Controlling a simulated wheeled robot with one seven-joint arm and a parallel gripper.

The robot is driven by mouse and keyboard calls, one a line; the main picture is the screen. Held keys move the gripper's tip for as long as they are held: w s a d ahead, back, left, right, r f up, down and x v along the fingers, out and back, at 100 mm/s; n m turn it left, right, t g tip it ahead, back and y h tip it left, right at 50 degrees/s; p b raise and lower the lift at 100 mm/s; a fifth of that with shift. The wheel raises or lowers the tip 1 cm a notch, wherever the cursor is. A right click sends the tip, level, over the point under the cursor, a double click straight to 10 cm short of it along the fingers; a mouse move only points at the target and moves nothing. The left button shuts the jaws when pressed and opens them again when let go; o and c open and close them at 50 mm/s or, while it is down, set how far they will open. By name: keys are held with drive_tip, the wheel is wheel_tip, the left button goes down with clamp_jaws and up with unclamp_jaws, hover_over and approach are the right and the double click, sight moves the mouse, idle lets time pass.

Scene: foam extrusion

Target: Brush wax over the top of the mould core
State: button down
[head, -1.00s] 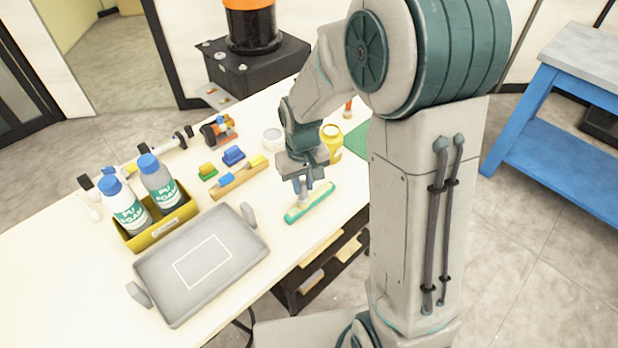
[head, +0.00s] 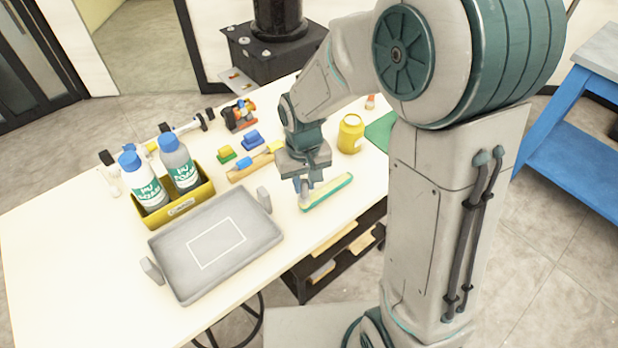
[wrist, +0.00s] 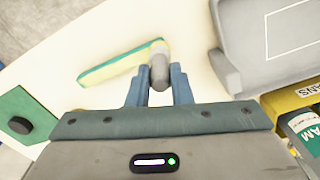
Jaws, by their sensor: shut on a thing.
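The mould core (head: 331,190), a long narrow bar with a pale cream top and green sides, lies on the table below my gripper. It also shows in the wrist view (wrist: 112,66). My gripper (head: 302,184) is over the core's left end, shut on a grey, rounded handle (wrist: 159,70) that I take as the brush. The brush points down, with its lower end at the end of the core. I cannot tell whether it touches, and the bristles are mostly hidden.
A grey tray (head: 172,277) with a white outline stands left of the core. A yellow bin (head: 178,209) holds two bottles. A yellow jar (head: 350,134) and a green mat (head: 382,131) are at the right. A wooden strip and small blocks (head: 252,139) lie behind.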

drive_tip(key=shift+s, duration=0.1)
wheel_tip(320, 180, up, 7)
drive_tip(key=p, duration=0.5)
drive_tip(key=shift+f, duration=0.1)
idle(0.6)
